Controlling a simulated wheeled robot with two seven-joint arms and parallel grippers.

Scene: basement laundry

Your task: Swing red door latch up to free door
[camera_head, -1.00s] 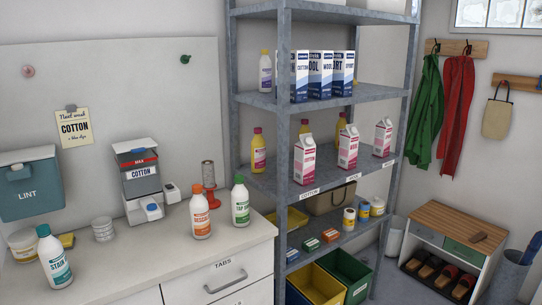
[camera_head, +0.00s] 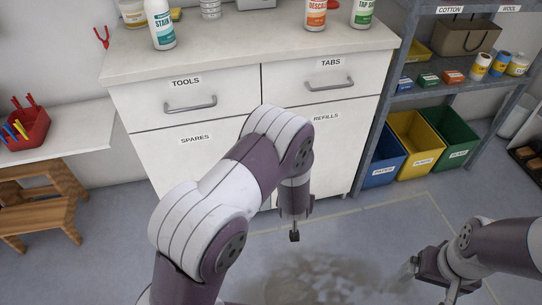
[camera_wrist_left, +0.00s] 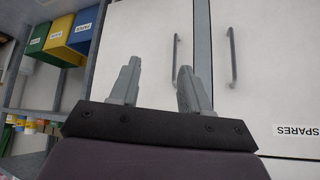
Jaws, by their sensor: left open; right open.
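No red door latch can be made out in the frames now. My left gripper (camera_head: 294,236) hangs low in front of the white cabinet in the head view, under its forearm. In the left wrist view its two fingers (camera_wrist_left: 157,82) stand apart with nothing between them; cabinet doors with bar handles (camera_wrist_left: 232,55) show beyond. My right gripper (camera_head: 431,281) is at the lower right of the head view, above the floor, open and with nothing seen in it.
The white cabinet (camera_head: 225,87) has labelled drawers and bottles on top. Blue, yellow and green bins (camera_head: 410,140) stand under the shelf at right. A wooden stool (camera_head: 40,205) and red caddy (camera_head: 27,125) are at left.

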